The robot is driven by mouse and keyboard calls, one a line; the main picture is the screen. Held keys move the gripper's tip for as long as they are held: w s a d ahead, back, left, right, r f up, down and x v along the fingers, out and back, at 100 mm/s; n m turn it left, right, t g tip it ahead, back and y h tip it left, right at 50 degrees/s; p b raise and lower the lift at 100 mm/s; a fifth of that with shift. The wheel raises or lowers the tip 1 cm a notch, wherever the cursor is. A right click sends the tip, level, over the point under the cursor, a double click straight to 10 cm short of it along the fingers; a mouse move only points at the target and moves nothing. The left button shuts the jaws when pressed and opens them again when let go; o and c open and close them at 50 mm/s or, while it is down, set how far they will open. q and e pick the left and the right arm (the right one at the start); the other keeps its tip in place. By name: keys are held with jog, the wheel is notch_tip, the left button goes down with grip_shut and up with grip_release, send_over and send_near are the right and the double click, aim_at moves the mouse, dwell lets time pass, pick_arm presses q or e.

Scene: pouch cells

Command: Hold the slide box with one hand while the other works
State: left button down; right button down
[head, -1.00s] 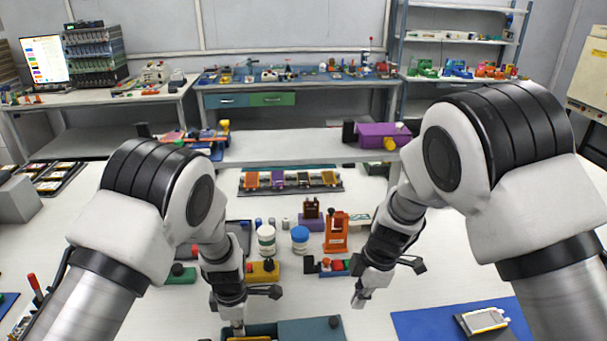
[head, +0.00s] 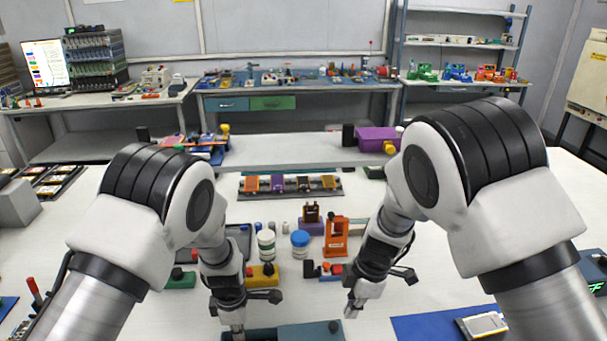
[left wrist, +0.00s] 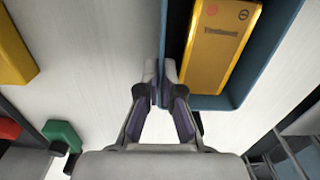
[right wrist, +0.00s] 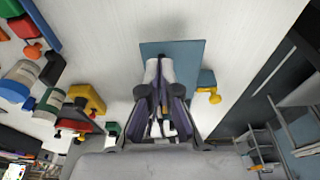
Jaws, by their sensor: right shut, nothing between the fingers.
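The slide box (head: 310,333) is at the bottom edge of the head view, with a blue-grey lid and a dark knob; its near part is cut off. My left gripper (head: 238,331) is at its left end. In the left wrist view, the left fingers (left wrist: 166,82) are closed on the side wall of the blue box (left wrist: 232,98), and a golden-yellow cell (left wrist: 218,45) lies inside. My right gripper (head: 351,308) is shut and empty, to the right of the lid. In the right wrist view, its fingers (right wrist: 157,70) overlap a blue-grey panel (right wrist: 185,52) that looks like the lid.
A blue mat (head: 420,328) with a silver pouch cell (head: 483,325) lies at right. Behind the box stand a yellow clamp (head: 263,275), a green block (head: 181,279), a blue-capped jar (head: 300,245) and an orange stand (head: 335,238). White table between the box and mat is clear.

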jog(key=shift+f, duration=2.15)
notch_tip(320, 180, up, 6)
jog(key=d, duration=0.1)
jog(key=shift+d, duration=0.25)
jog(key=shift+w, duration=0.1)
